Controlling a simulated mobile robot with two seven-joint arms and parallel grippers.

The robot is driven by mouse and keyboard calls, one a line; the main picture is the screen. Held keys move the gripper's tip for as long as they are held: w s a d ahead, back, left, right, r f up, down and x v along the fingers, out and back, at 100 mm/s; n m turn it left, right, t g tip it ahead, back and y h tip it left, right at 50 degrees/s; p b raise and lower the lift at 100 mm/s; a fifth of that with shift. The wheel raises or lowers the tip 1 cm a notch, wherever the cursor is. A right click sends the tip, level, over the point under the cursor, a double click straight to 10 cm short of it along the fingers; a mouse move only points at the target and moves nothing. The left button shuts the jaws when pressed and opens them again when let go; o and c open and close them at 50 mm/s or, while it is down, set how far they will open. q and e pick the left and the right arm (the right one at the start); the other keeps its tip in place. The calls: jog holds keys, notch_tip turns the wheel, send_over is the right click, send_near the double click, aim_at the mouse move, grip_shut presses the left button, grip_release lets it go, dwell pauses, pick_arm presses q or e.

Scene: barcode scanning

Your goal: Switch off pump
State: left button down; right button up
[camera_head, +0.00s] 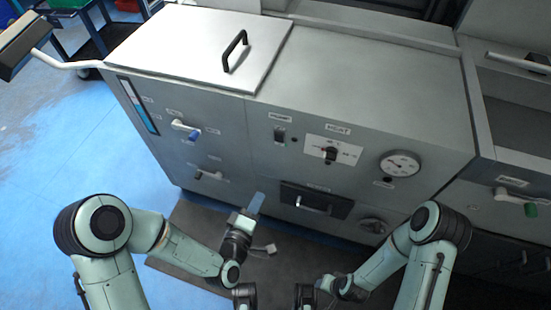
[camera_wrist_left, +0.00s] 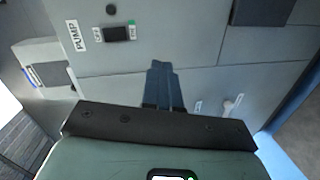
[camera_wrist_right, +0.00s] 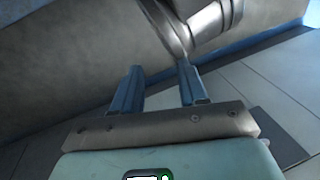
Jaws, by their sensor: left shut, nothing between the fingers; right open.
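The pump switch (camera_head: 280,135) is a small dark rocker on the grey machine's front panel, below a white label. In the left wrist view the switch (camera_wrist_left: 115,34) sits beside the label reading PUMP (camera_wrist_left: 75,36), with small markings at both ends. Which end is pressed is too small to tell. My left gripper (camera_head: 257,201) is shut and empty, below and left of the switch and apart from it. Its closed fingers (camera_wrist_left: 161,68) point toward the panel. My right gripper (camera_wrist_right: 158,84) is open and empty, low in front of the machine.
The panel also holds a heat knob (camera_head: 330,155), a round gauge (camera_head: 400,163), a blue-handled valve (camera_head: 186,129) and a black drawer front (camera_head: 316,200). A lid with a black handle (camera_head: 235,50) is on top. Blue floor (camera_head: 90,150) is open at left.

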aim_at(279, 137)
pick_arm(q)
jog(key=r+t, duration=0.1)
jog(key=r+n+t+b, duration=0.1)
jog(key=r, duration=0.1)
jog(key=w+d+r+n+t+b, duration=0.1)
jog(key=r, duration=0.1)
jog(key=shift+r+t+h, duration=0.1)
jog(key=shift+t+h, duration=0.2)
pick_arm(e)
jog(key=shift+t, duration=0.3)
jog(key=f, duration=0.1)
jog(key=w+f, duration=0.1)
jog(key=w+d+f, duration=0.1)
jog(key=f, duration=0.1)
jog(key=shift+w+d, duration=0.1)
pick_arm(q)
jog(key=b+x, duration=0.2)
jog(key=x, duration=1.2)
pick_arm(e)
jog(key=shift+g, duration=0.6)
jog(key=s+f, duration=0.2)
jog(key=s, duration=0.1)
jog(key=shift+s+d+f, duration=0.2)
jog(key=shift+f, duration=0.2)
pick_arm(q)
jog(key=shift+a, duration=0.1)
